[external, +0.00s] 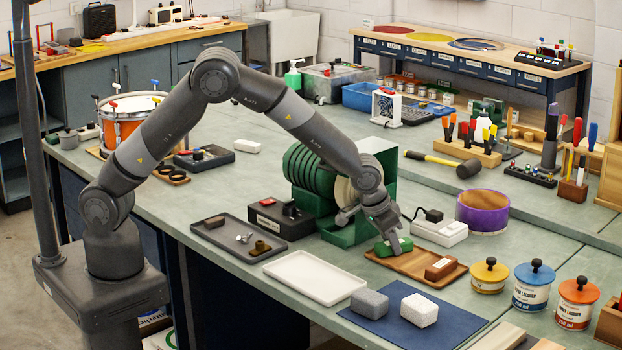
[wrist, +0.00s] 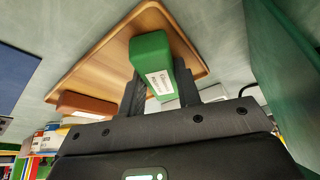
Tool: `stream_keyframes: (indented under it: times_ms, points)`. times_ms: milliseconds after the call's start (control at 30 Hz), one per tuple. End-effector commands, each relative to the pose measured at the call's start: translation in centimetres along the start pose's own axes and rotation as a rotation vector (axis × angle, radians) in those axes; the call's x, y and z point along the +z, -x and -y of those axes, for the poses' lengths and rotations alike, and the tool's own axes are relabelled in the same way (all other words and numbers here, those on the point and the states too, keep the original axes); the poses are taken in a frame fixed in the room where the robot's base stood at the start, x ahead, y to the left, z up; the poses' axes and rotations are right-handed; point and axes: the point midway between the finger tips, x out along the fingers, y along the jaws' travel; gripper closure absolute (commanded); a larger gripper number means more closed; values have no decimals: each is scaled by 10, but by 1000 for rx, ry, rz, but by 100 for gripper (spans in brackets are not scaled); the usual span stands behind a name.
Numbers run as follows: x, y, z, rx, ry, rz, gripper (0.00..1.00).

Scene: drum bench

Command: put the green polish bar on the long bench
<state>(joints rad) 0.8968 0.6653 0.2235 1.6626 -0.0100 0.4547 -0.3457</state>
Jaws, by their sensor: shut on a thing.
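The green polish bar (external: 383,249) is between the fingers of my gripper (external: 393,243), at the left side of a wooden tray (external: 408,268). In the wrist view the green bar (wrist: 151,55) has a white label and is pinched between two dark fingers (wrist: 158,92). The wooden tray (wrist: 100,62) shows behind it. I cannot tell whether the bar touches the tray or is just above it. The long bench (external: 228,186) is the grey-green worktop under the tray.
A brown bar (external: 440,268) lies in the tray's right part. A green grinding machine (external: 325,185) stands left and behind. A white tray (external: 313,278) and blue mat (external: 385,320) lie in front.

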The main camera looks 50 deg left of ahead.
Motion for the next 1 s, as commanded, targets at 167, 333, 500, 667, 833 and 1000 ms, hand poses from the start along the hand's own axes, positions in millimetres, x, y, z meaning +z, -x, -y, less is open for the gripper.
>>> stream_keyframes:
  times_ms: [167,333,500,667,833,1000]
  points:
    - [0,-1,0,0,0,-1,62]
    - [0,-1,0,0,0,0,48]
    - [0,-1,0,0,0,0,44]
    - [1,0,0,0,0,0,44]
    - [0,18,0,1,1,-3,44]
    - [0,51,-1,2,-1,-4,44]
